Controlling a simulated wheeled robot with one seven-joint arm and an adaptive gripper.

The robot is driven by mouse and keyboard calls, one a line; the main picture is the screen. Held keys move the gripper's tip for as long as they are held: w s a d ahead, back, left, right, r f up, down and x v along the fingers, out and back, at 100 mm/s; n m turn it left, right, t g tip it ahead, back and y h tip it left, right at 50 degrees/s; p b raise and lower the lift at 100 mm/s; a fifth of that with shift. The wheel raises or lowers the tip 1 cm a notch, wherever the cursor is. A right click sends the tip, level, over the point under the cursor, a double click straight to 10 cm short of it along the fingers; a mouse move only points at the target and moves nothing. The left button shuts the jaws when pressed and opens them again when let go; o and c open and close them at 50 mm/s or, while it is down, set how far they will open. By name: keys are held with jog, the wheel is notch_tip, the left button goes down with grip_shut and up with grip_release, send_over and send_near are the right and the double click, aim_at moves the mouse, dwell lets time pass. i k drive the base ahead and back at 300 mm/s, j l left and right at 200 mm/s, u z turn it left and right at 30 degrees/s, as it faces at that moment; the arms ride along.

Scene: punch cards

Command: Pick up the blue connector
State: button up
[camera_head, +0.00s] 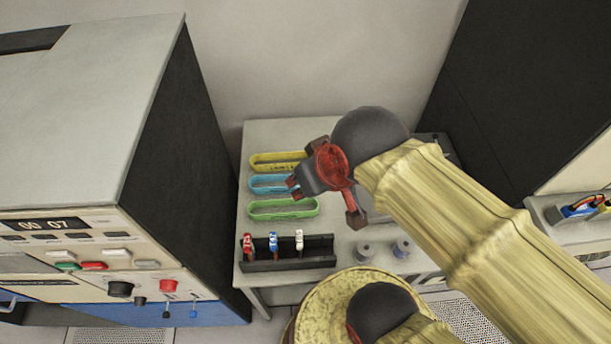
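Small blue-topped pieces show in two places. One is a blue and white piece (273,242) upright in a black rack (290,262) on the small table, between a red one (248,245) and a white one (299,240). My gripper (336,181), red and black, is above the table behind the rack, apart from both blue pieces. Its fingers look spread, with nothing visible between them. My forearm hides part of the table's right side.
Yellow (277,162), blue (268,184) and green (283,208) oval trays lie on the table (260,133). A control cabinet (75,235) stands left. A dark cabinet (510,90) stands right.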

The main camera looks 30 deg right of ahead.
aim_at(574, 212)
jog(key=z, duration=3.15)
